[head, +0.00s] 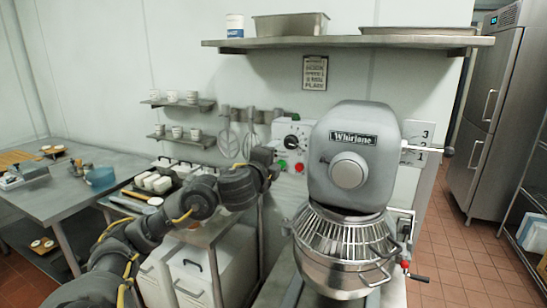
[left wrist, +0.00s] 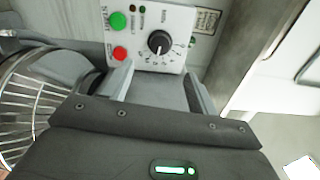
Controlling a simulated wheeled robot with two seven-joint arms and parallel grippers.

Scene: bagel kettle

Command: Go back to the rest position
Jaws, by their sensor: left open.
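My left arm comes in from the left in the head view and reaches up to the mixer's control panel (head: 293,130). My left gripper (left wrist: 160,92) is open and empty in the left wrist view, its two fingers apart in front of the panel. The panel (left wrist: 150,20) carries a green button (left wrist: 117,21), a red button (left wrist: 120,53) and a black dial (left wrist: 160,42). Whether a finger touches the panel is unclear. My right gripper is in neither view.
The large grey mixer (head: 352,160) with its wire-guarded bowl (head: 345,265) stands close to the right of my left arm. Hanging utensils (head: 232,135), a high shelf (head: 345,42) and a steel table (head: 45,195) are around. Tiled floor (head: 460,265) is open at right.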

